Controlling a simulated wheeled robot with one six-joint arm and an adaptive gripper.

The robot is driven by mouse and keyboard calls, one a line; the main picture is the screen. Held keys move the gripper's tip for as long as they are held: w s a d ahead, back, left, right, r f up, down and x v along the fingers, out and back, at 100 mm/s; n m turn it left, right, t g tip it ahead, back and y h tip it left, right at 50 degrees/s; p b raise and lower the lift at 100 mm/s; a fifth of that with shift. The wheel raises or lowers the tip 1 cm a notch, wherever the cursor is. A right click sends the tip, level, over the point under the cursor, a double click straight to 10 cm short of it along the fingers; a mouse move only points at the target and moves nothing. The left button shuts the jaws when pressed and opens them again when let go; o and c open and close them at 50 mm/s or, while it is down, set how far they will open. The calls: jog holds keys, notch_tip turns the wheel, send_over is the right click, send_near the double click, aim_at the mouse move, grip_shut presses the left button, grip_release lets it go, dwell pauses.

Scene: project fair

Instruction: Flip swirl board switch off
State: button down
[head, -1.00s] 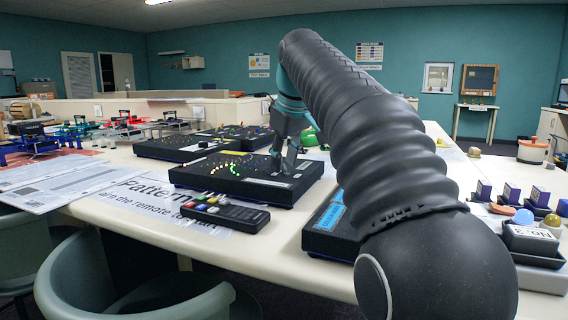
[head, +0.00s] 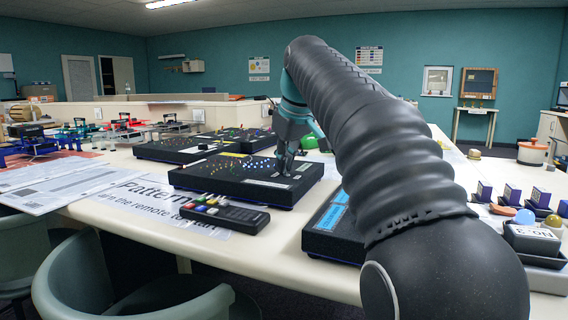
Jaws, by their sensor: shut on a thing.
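A black light board (head: 228,180) lies on the white table in the head view, with a pattern of small bluish dots on its top. I cannot read a name on it, so I cannot confirm that it is the swirl board. My gripper (head: 285,170) points down at the right part of this board. Its fingers are closed at the board's surface, on what seems to be the small switch there. The fingers hide the switch, so its position cannot be told.
Similar black boards stand behind (head: 180,150) and at front right (head: 333,228), partly behind my arm. A dark remote (head: 226,214) with coloured buttons lies in front on a printed sheet. Grey-green chairs (head: 140,290) stand at the near edge. Small blocks and balls are at right.

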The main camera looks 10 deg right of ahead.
jog(key=y+b, duration=0.1)
jog(key=t+b, duration=0.1)
jog(key=b, duration=0.1)
jog(key=d+t+y+b, duration=0.1)
jog(key=shift+s+f+m+y, duration=0.25)
jog(key=shift+s+m+y, duration=0.05)
jog(key=shift+s, duration=0.1)
jog(key=shift+s+d+r+t+y+b, duration=0.15)
jog(key=shift+t+y+b, duration=0.5)
jog(key=shift+b, duration=0.45)
jog(key=c, duration=1.3)
grip_release()
jog(key=shift+o, duration=0.2)
jog(key=v, duration=1.2)
